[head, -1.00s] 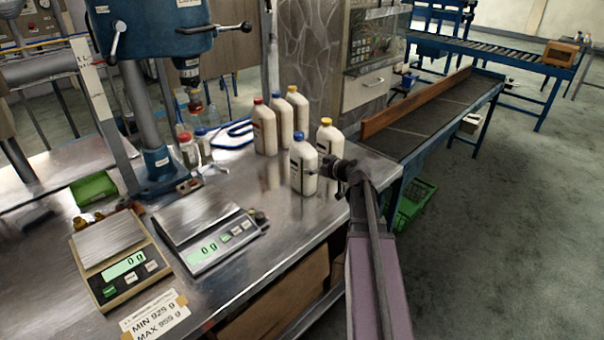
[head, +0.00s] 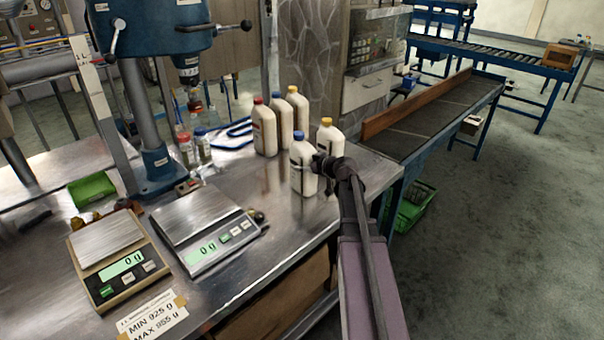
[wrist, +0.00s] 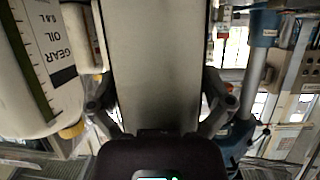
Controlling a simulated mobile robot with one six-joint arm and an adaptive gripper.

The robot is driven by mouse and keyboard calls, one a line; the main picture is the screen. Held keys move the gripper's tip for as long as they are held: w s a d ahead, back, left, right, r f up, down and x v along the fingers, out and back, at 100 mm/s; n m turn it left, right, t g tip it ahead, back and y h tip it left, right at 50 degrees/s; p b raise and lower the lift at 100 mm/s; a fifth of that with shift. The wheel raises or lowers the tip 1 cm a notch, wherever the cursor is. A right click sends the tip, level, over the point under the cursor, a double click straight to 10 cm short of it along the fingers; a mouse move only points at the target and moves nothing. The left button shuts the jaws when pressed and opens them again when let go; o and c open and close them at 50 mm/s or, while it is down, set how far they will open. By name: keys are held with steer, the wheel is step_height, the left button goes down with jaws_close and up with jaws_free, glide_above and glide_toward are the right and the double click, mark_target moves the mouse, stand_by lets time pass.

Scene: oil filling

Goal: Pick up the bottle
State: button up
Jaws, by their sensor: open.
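Several white bottles stand upright on the metal table. The nearest has a blue cap (head: 303,178); a yellow-capped one (head: 330,140) stands just behind it to the right. A red-capped (head: 264,130), another blue-capped (head: 281,122) and another yellow-capped bottle (head: 298,106) stand further back. My gripper (head: 318,165) is open at the right side of the nearest blue-capped bottle. In the wrist view, a plain pale face (wrist: 155,65) fills the space between my open fingers; it looks like that bottle's side. A bottle labelled GEAR OIL (wrist: 40,70) shows upside down at left.
Two scales (head: 118,262) (head: 205,235) reading 0 g stand on the table at left, beside a blue press (head: 155,165). Small bottles (head: 195,150) stand near the press. A conveyor (head: 440,115) and a green crate (head: 412,210) are at right.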

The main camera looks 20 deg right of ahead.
mark_target(306, 154)
steer(key=shift+c, duration=0.2)
steer(key=c, duration=1)
steer(key=shift+r, duration=0.2)
step_height(306, 154, up, 4)
steer(key=p, duration=0.4)
steer(key=shift+f, duration=0.2)
steer(key=s+a+r+p, duration=0.1)
steer(key=s+a, duration=0.3)
steer(key=s, duration=1.1)
steer(key=shift+s, duration=0.2)
steer(key=shift+d, duration=0.1)
